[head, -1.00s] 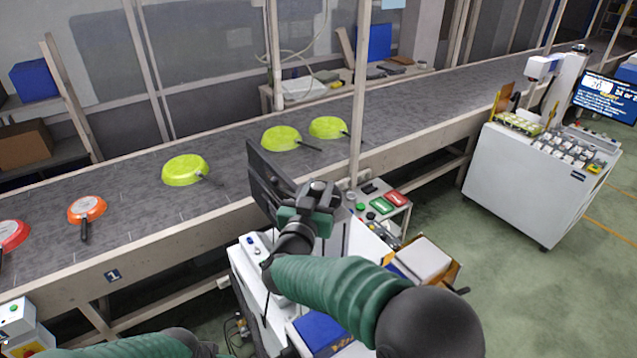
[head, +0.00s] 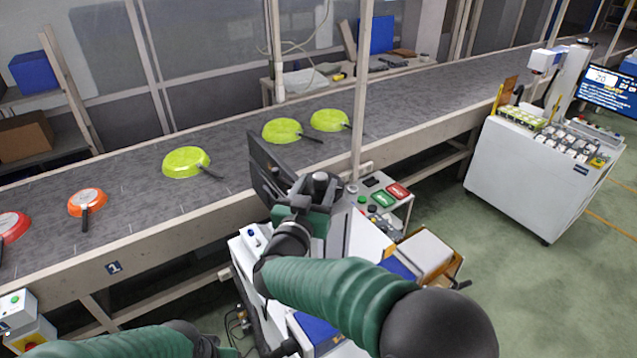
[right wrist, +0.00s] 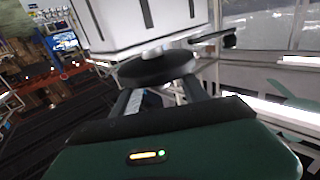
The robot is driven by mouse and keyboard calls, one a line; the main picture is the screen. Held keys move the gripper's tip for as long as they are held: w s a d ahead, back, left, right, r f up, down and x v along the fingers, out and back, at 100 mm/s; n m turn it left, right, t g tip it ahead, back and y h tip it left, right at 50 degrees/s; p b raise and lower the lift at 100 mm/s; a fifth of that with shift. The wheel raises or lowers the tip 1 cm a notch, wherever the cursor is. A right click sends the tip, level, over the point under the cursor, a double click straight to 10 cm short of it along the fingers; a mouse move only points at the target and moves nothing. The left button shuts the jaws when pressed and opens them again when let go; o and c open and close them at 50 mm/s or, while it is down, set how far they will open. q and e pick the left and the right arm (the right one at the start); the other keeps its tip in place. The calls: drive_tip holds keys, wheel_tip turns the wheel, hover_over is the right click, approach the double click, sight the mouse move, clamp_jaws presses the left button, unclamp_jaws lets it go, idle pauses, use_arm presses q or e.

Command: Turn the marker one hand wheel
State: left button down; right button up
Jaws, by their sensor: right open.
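In the right wrist view a dark round disc, which looks like the hand wheel (right wrist: 157,68), sits under a white machine housing (right wrist: 140,22). My right gripper (right wrist: 160,92) is open, with its two fingers reaching to either side of the disc. I cannot tell whether they touch it. In the head view my right gripper (head: 302,203) is over the white machine beside the conveyor, near a dark upright panel (head: 268,178). There the gripper and wrist largely hide the wheel. My left arm (head: 125,346) shows at the bottom edge; its gripper is not in view.
The conveyor (head: 235,195) runs behind, carrying green pans (head: 186,162), an orange pan (head: 87,202) and a red pan (head: 12,226). A panel with green and red buttons (head: 383,199) and an orange-sided box with a crank (head: 425,254) stand right of the gripper. A white cabinet (head: 525,180) stands farther right.

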drive_tip(key=b+v, duration=0.4)
drive_tip(key=v, duration=1)
drive_tip(key=shift+a, duration=0.1)
